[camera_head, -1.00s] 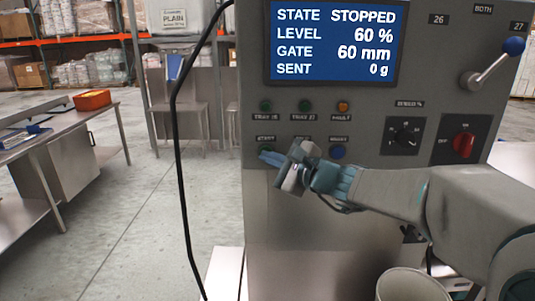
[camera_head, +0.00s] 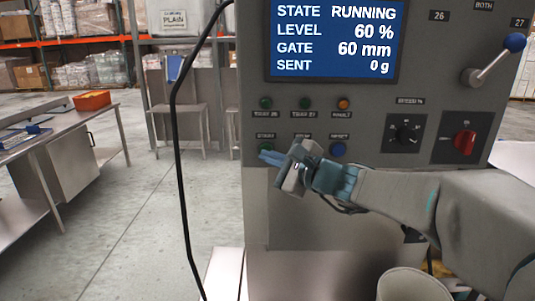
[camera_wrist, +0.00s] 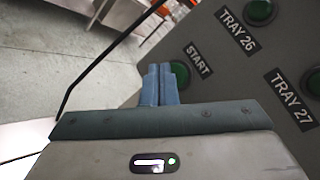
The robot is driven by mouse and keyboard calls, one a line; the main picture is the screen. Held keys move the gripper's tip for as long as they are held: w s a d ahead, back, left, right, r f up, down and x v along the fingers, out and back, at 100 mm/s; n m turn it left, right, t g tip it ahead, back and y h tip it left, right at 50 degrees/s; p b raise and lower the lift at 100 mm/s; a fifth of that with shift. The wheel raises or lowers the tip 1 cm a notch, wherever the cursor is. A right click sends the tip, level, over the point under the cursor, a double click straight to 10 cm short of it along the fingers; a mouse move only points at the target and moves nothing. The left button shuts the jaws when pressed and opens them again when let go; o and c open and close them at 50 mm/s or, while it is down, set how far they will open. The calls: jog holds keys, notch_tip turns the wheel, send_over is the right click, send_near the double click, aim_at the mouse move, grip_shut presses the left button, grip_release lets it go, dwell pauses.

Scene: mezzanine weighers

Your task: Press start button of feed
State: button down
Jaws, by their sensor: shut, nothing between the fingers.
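The start button is a green round button (camera_wrist: 180,74) under the START label in the wrist view, partly hidden behind my fingertips. In the head view the start button (camera_head: 265,148) shows at the lower left of the grey panel. My gripper (camera_head: 270,157) is shut and empty, its blue fingertips just below and in front of the start button. The closed fingers also show in the wrist view (camera_wrist: 160,80). I cannot tell whether they touch the button. The feed's screen (camera_head: 335,40) reads STATE RUNNING, LEVEL 60 %, GATE 60 mm, SENT 0 g.
Tray 26 (camera_head: 266,103) and tray 27 (camera_head: 305,104) green buttons and an orange fault lamp (camera_head: 343,104) sit above. A blue reset button (camera_head: 338,150), a black dial (camera_head: 404,134), a red switch (camera_head: 464,142) and a blue-knobbed lever (camera_head: 495,60) are to the right. A black cable (camera_head: 178,150) hangs left.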

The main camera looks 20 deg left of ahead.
jog(key=shift+s, duration=0.15)
jog(key=s+b, duration=0.1)
jog(key=s, duration=0.1)
jog(key=s+d+b, duration=0.1)
jog(key=s, duration=0.1)
jog(key=shift+s+d, duration=0.1)
jog(key=shift+s, duration=0.3)
dwell(0.6)
